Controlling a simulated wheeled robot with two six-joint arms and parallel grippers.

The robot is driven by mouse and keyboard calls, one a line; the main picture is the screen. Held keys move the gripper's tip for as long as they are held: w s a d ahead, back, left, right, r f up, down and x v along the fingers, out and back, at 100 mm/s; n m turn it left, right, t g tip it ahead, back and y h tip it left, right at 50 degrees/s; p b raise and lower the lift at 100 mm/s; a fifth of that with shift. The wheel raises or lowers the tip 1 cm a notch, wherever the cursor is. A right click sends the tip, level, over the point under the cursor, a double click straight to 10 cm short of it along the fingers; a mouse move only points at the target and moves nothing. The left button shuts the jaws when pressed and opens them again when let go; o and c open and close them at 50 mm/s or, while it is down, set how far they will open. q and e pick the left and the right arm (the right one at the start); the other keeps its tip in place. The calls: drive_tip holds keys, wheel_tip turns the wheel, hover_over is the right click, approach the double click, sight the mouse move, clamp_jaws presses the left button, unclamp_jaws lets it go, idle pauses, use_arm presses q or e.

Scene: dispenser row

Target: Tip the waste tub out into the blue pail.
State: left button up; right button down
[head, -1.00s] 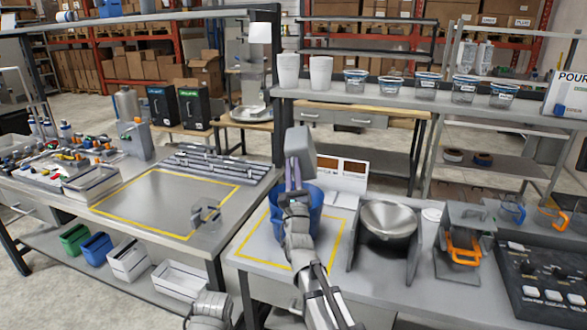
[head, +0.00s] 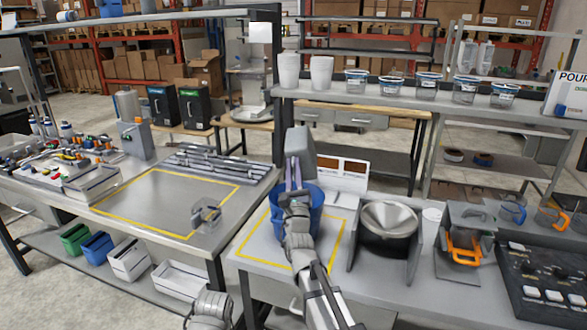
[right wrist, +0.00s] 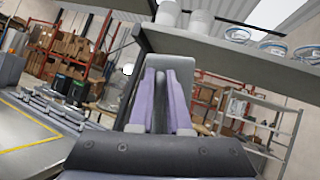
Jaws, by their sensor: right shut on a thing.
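The waste tub appears to be the grey boxy thing (head: 300,144) held up over the back part of the blue pail (head: 314,215). My right gripper (head: 293,180), with purple fingers, is shut on it, above the pail. In the right wrist view, the purple fingers (right wrist: 160,100) close on a grey part of the tub (right wrist: 156,62). The tub's opening and contents are hidden, so I cannot tell its exact tilt. The pail stands in a yellow-outlined area on the bench, partly covered by my right arm; its inside is hidden.
A steel bowl (head: 389,217) in a stand is right of the pail. A small panel (head: 342,172) stands behind it. A shelf (head: 425,101) with several cups runs above the bench. A clear vessel (head: 206,214) stands on the left bench, whose yellow-marked area is otherwise mostly bare.

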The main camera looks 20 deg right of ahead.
idle(0.3)
drive_tip(key=d+m+h, duration=0.1)
drive_tip(key=m+h, duration=0.1)
drive_tip(key=d+m+g+h, duration=0.1)
drive_tip(key=m+h, duration=0.1)
drive_tip(key=m, duration=0.1)
drive_tip(key=s+d+m+h, duration=0.1)
drive_tip(key=m+h, duration=0.1)
drive_tip(key=m, duration=0.1)
drive_tip(key=shift+s+f+g+b, duration=0.1)
drive_tip(key=shift+g+b, duration=0.2)
drive_tip(key=shift+g, duration=0.1)
drive_tip(key=shift+s+d+m+g+h, duration=0.1)
drive_tip(key=shift+d+m+g+h, duration=0.2)
drive_tip(key=shift+m+h, duration=0.35)
drive_tip(key=shift+s+d+m+g+h, duration=0.15)
drive_tip(key=shift+m+g+h, duration=0.25)
drive_tip(key=shift+m, duration=0.35)
drive_tip(key=s+d+m+g+h+p, duration=0.1)
drive_tip(key=d+m+g+p, duration=0.2)
drive_tip(key=m, duration=0.7)
drive_tip(key=s+d+f+m+g+h+p, duration=0.1)
drive_tip(key=d+m+g+p, duration=0.2)
drive_tip(key=m+g+p, duration=0.5)
drive_tip(key=shift+s+d+f+m, duration=0.25)
drive_tip(key=shift+d+f+m, duration=0.05)
drive_tip(key=shift+m, duration=0.7)
